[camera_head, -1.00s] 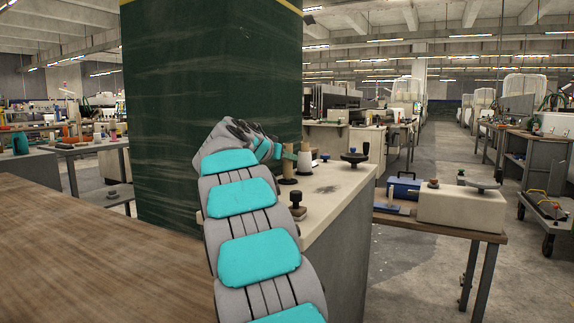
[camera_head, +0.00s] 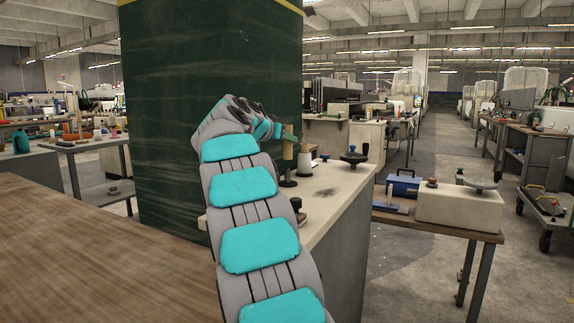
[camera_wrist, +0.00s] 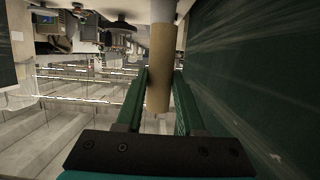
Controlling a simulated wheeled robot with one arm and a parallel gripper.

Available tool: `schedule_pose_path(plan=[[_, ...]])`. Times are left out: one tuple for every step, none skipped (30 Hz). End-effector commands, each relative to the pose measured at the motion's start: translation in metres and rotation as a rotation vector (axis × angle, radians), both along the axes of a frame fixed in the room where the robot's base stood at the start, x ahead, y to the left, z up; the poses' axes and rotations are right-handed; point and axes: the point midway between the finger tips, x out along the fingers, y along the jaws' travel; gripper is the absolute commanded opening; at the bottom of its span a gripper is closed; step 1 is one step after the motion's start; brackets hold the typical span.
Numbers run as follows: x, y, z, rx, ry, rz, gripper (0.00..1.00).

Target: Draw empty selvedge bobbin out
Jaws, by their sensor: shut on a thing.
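The empty selvedge bobbin (camera_head: 287,152) is a slim, upright tan tube above the pale counter. My gripper (camera_head: 287,137) is closed around its upper part, with the tube's top showing above the green fingers. In the wrist view, which looks upside down, the tube (camera_wrist: 160,70) sits between the two green fingers (camera_wrist: 161,92). A dark round base (camera_head: 288,183) is below the bobbin on the counter. I cannot tell whether the tube still surrounds a peg there.
A white cone (camera_head: 304,161) stands close to the right of the bobbin. A black handwheel (camera_head: 354,157) is farther right on the counter (camera_head: 335,197). A dark green pillar (camera_head: 205,75) rises close behind and left. A wooden tabletop (camera_head: 90,250) lies at left.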

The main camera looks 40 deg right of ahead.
Motion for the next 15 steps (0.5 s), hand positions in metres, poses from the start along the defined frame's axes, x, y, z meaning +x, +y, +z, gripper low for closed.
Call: schedule_pose_path(plan=[[0.0, 0.0, 0.006, -0.001, 0.0, 0.0, 0.0], [0.0, 0.0, 0.008, -0.001, 0.0, 0.0, 0.0], [0.0, 0.0, 0.01, -0.001, -0.001, 0.0, 0.0], [0.0, 0.0, 0.012, -0.001, -0.001, 0.0, 0.0], [0.0, 0.0, 0.014, 0.0, -0.002, -0.001, 0.0], [0.0, 0.0, 0.017, 0.0, -0.002, -0.001, 0.0], [0.0, 0.0, 0.019, 0.0, -0.002, -0.001, 0.0], [0.0, 0.0, 0.021, 0.0, -0.002, -0.001, 0.0], [0.0, 0.0, 0.024, 0.0, -0.002, -0.001, 0.0], [0.0, 0.0, 0.026, 0.0, -0.002, -0.001, 0.0], [0.0, 0.0, 0.028, 0.0, -0.002, -0.002, 0.0], [-0.001, 0.0, 0.03, -0.001, -0.001, -0.001, 0.0], [-0.001, 0.0, 0.032, -0.001, -0.001, -0.001, 0.0], [-0.001, 0.0, 0.034, -0.001, -0.001, -0.001, 0.0], [-0.001, 0.0, 0.036, 0.0, -0.002, -0.002, 0.0]])
